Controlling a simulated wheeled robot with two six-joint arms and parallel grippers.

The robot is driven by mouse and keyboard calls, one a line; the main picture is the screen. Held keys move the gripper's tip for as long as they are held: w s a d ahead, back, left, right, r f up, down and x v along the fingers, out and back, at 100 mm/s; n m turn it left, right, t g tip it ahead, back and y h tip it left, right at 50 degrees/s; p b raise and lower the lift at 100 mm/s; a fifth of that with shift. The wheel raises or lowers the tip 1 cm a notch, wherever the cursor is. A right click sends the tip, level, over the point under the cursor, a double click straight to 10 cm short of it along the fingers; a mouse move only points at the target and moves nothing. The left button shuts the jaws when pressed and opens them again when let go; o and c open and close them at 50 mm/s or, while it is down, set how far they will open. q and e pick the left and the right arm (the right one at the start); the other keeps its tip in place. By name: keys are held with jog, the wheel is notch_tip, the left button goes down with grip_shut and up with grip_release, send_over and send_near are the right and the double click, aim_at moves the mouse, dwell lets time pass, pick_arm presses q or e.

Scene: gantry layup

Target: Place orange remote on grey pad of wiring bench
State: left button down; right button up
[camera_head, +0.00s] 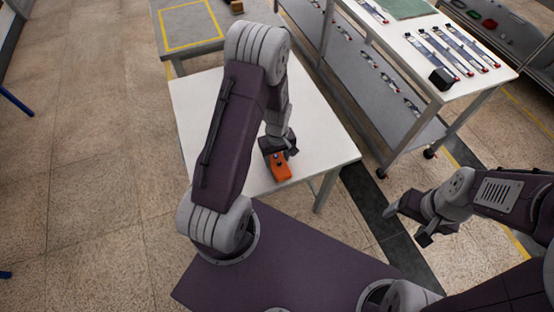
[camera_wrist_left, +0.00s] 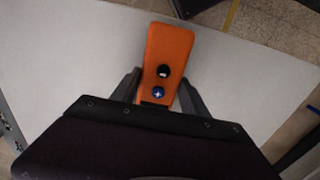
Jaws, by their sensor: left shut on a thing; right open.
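The orange remote (camera_head: 281,168) is in my left gripper (camera_head: 277,152), over the white table in the head view. In the left wrist view the orange remote (camera_wrist_left: 168,55) shows a black button and a blue button. The fingers of my left gripper (camera_wrist_left: 158,93) are shut on its near end, one on each side. I cannot tell whether the remote touches the table top. My right gripper (camera_head: 407,222) is open and empty, over the floor at the right. I cannot make out a grey pad with certainty.
The white table (camera_head: 325,140) is otherwise mostly bare. Behind it stands a grey table (camera_head: 208,38) with a yellow outlined square and a small brown block (camera_head: 236,6). At the right, a wheeled bench (camera_head: 400,32) holds several strips, a green mat (camera_head: 405,8) and a black box (camera_head: 441,79).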

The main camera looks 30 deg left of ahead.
aim_at(277, 159)
pick_arm(q)
notch_tip(277, 159, up, 3)
jog(key=shift+w+r, duration=0.1)
jog(key=shift+r, duration=0.05)
jog(key=s+d+r, duration=0.4)
jog(key=d+r, duration=0.3)
jog(key=d, duration=0.4)
jog(key=shift+p, duration=0.45)
